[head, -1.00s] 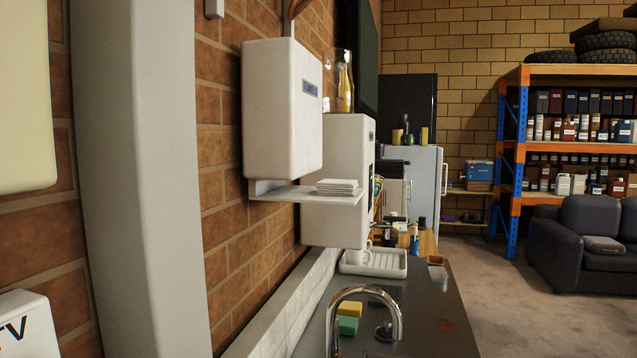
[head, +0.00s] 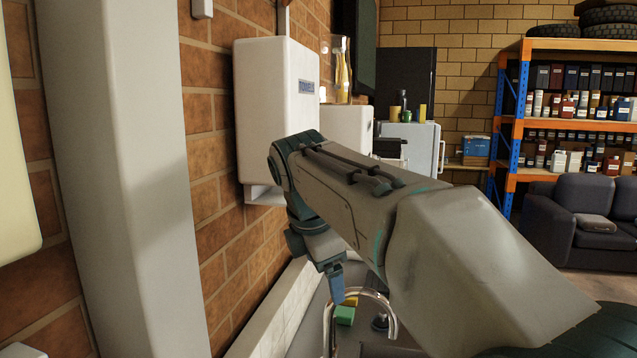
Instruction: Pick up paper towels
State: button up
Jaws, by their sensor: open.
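The white towel dispenser (head: 265,100) hangs on the brick wall left of centre. The left end of its white shelf (head: 262,195) shows below it. The stack of paper towels on that shelf is hidden behind my arm. My arm reaches in from the lower right, across the front of the shelf. My gripper (head: 335,280) is partly in view at the arm's far end, below the shelf level and above the sink tap. It is open, and nothing is seen in it.
A curved chrome tap (head: 385,305) and a green and yellow sponge (head: 345,314) are below my gripper. A white wall unit (head: 346,125) is beyond the dispenser. A pale vertical column (head: 115,150) stands at left. A dark sofa (head: 570,215) and shelving are at right.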

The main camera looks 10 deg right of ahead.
jog(key=w+r+n+p, duration=0.2)
jog(key=w+r+n, duration=0.1)
jog(key=r+n, duration=0.3)
jog(key=w+r+n+p, duration=0.2)
jog(key=w+r+n, duration=0.25)
jog(key=r, duration=0.35)
jog(key=shift+y, duration=0.3)
jog(key=w+d+p, duration=0.1)
jog(key=w+p, duration=0.1)
jog(key=w, duration=0.1)
jog(key=w+d+p, duration=0.2)
jog(key=w, duration=0.1)
jog(key=w+d+p, duration=0.1)
jog(key=w+p, duration=0.1)
jog(key=w, duration=0.2)
jog(key=shift+d+r, duration=0.15)
jog(key=shift+r, duration=0.05)
jog(key=x, duration=0.5)
jog(key=shift+w+f, duration=0.1)
jog(key=shift+t, duration=0.3)
jog(key=c, duration=0.6)
